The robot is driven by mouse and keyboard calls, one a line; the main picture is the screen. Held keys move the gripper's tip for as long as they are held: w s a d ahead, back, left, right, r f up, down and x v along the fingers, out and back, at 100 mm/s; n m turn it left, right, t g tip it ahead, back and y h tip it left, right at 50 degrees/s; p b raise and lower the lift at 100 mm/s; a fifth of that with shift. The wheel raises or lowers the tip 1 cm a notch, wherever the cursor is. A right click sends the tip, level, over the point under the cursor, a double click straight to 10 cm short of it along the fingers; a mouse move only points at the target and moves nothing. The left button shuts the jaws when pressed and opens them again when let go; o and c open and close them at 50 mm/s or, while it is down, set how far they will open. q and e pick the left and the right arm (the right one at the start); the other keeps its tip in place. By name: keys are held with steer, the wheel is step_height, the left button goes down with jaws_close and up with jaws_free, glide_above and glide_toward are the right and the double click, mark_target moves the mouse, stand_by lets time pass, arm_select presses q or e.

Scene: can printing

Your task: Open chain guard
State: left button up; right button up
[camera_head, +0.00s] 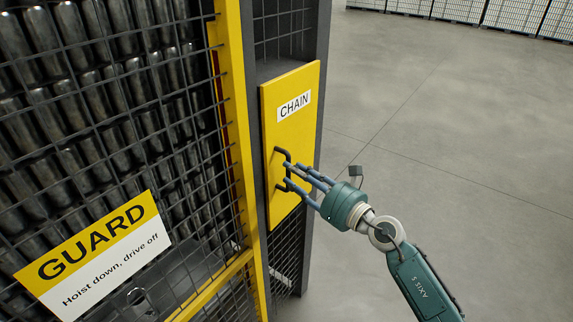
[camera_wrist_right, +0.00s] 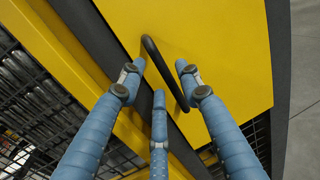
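The chain guard is a yellow panel (camera_head: 290,130) with a white CHAIN label (camera_head: 295,104), set in a dark frame, and it looks closed. A black bar handle (camera_head: 281,154) stands on its left side; the handle also shows in the wrist view (camera_wrist_right: 154,56). My right gripper (camera_head: 288,176) is at the handle, its blue fingers pointing at the panel. In the wrist view my right gripper (camera_wrist_right: 160,72) has its fingers spread, with the handle running between them and gaps showing. I cannot tell whether any finger touches it. My left gripper is not in view.
A mesh guard with a yellow frame (camera_head: 236,110) and a GUARD sign (camera_head: 98,255) stands at the left, with dark cylinders behind it. Open concrete floor (camera_head: 440,130) lies to the right. Several pallets of stacked cans (camera_head: 460,8) stand far back.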

mark_target(287, 188)
steer(key=x, duration=0.3)
steer(key=shift+w+a, duration=0.25)
steer(key=shift+w, duration=0.1)
steer(key=shift+c, duration=1.3)
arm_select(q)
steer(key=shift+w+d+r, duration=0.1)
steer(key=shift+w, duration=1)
arm_select(e)
jaws_close()
